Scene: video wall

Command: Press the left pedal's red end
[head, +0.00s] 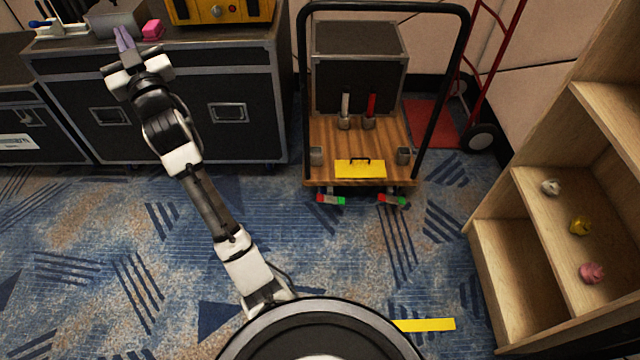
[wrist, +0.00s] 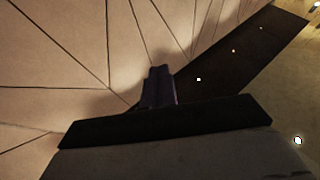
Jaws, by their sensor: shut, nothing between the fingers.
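The left pedal (head: 331,200) sits low at the front edge of the wooden cart, near the carpet. Its red end (head: 322,198) is at its left and its green end (head: 339,201) at its right. The right pedal (head: 393,201) also shows red and green. My gripper (head: 123,38) is at the upper left in the head view, by the black case top, far from the pedals. Its fingers are shut and empty. They also show dark in the wrist view (wrist: 158,85), against a panelled wall; no pedal is visible there.
The cart (head: 335,145) has a black handle frame (head: 304,90), two upright levers and a yellow plate (head: 360,169). A black case (head: 170,115) stands left, with a pink block (head: 153,30) on top. A wooden shelf (head: 500,235) stands right. Carpet before the cart is clear.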

